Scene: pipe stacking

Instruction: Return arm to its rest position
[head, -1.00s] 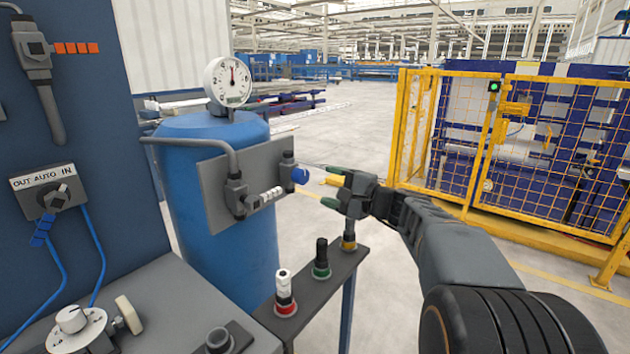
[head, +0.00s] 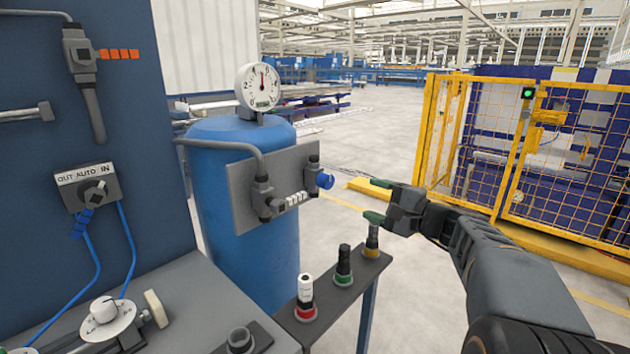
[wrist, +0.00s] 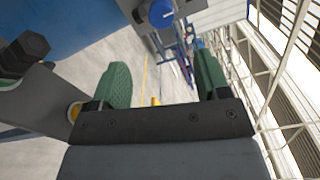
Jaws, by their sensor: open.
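My gripper (head: 377,200) is at the right of the middle in the head view, with green fingertips pointing left. In the wrist view my gripper (wrist: 160,88) has its two green fingers wide apart with nothing between them. It is above and beside the end of a narrow grey shelf (head: 328,297) that bears a red-ringed (head: 306,300), a green-ringed (head: 343,268) and a yellow-ringed fitting (head: 371,240). The gripper is close to the yellow-ringed fitting; whether they touch cannot be told. My arm reaches back to the lower right.
A blue tank (head: 240,220) with a gauge (head: 259,87) stands left of the gripper, its grey plate carrying a blue knob (head: 325,181). A blue panel with a switch (head: 92,187) is at far left. A yellow fence (head: 510,160) stands behind right. Open floor lies between.

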